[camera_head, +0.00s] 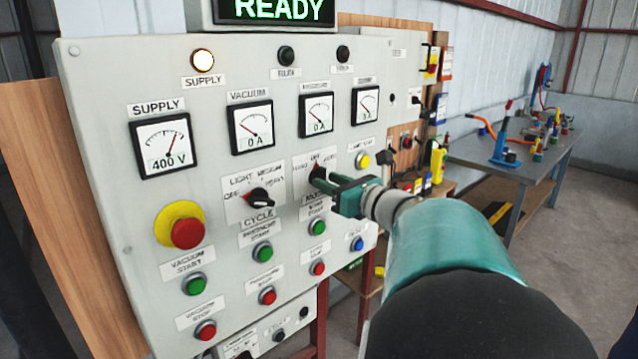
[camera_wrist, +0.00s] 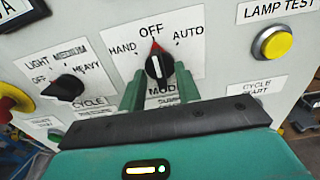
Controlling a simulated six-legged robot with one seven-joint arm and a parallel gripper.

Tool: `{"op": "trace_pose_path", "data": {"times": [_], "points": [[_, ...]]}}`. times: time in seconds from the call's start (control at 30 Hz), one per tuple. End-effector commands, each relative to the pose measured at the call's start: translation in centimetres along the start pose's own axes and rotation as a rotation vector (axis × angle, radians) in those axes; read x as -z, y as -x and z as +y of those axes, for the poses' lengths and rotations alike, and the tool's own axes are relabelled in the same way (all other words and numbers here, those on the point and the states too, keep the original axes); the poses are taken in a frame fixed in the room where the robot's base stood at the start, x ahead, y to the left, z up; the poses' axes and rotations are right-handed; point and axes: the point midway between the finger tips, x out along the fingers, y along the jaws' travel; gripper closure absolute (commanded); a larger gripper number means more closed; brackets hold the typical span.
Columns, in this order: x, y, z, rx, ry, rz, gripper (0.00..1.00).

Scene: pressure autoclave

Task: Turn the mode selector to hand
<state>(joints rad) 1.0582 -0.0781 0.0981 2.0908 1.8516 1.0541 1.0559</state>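The mode selector (camera_wrist: 157,66) is a black knob with a red pointer on a white plate in the wrist view. The plate reads HAND at left, OFF at top and AUTO at right. The red pointer is at OFF. My gripper (camera_wrist: 160,72) has its two green fingers on either side of the knob, apart, with narrow gaps seeming to show between fingers and knob. In the head view, the selector (camera_head: 317,173) is partly hidden by my gripper (camera_head: 335,190), which reaches it from the right.
The light/medium/heavy selector (camera_head: 258,197) sits left of the mode selector. A red emergency stop (camera_head: 187,232) is farther left. The yellow lamp test button (camera_head: 363,160) is close on the right. Green and red push buttons lie below. A workbench (camera_head: 530,160) stands at the far right.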

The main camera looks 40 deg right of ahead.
Motion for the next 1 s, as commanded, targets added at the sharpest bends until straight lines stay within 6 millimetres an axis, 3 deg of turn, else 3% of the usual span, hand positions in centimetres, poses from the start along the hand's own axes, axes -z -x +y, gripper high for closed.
{"op": "trace_pose_path", "data": {"times": [0.13,0.3,0.67,1.0], "points": [[0.0,0.02,-0.01,0.0,0.0,0.0,0.69],[0.0,0.03,-0.03,0.0,0.0,0.0,1.0],[0.01,0.03,-0.01,0.0,0.026,0.0,1.0],[0.02,0.0,0.07,-0.001,0.207,0.0,1.0]]}}
